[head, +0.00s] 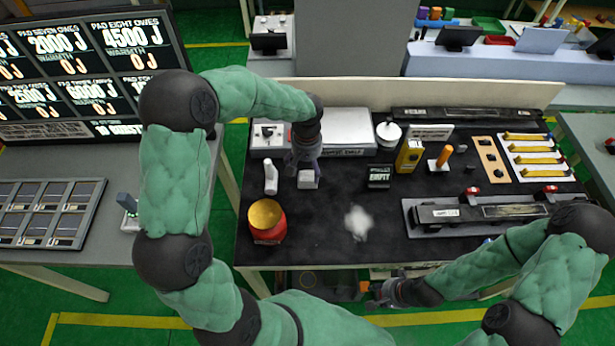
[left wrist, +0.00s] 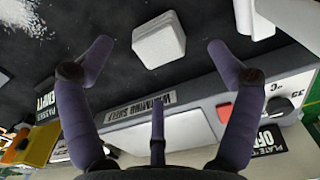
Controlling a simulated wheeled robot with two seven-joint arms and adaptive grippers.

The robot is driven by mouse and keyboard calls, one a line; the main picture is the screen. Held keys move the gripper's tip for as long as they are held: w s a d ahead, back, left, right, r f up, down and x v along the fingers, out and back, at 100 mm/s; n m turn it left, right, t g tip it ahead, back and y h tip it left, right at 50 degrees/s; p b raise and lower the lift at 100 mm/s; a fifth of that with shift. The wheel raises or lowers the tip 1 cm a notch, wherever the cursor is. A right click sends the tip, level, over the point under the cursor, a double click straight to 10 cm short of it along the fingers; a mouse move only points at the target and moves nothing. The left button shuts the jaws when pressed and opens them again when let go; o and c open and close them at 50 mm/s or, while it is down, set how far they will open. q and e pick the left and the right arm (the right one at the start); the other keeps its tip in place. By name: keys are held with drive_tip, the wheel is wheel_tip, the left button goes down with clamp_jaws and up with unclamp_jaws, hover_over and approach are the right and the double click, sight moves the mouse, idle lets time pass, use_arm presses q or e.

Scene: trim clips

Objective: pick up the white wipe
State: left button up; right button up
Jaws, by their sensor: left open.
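A small white block-like folded stack, which looks like the white wipe (head: 307,179), lies on the black work mat. It also shows in the left wrist view (left wrist: 158,43), with rounded corners and layered edges. My left gripper (head: 303,163) points down just behind it, with the fingers spread wide. In the left wrist view the open left gripper (left wrist: 160,50) has the wipe between and just beyond its fingertips, apparently untouched. My right gripper (head: 384,293) is low in front of the table, away from the wipe; its finger opening is too small to make out.
A white bottle (head: 270,177) stands left of the wipe, and a red jar with a yellow top (head: 266,221) stands nearer. A patch of white powder (head: 358,222) lies to the right. The warming shelf (head: 347,130) is behind. A yellow box (head: 409,156) stands further right.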

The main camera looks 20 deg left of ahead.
sight(308, 176)
use_arm(q)
drive_tip(key=shift+w+f+b, duration=0.2)
drive_tip(key=shift+f+b, duration=0.45)
drive_tip(key=shift+f, duration=2.9)
drive_tip(key=c, duration=1.2)
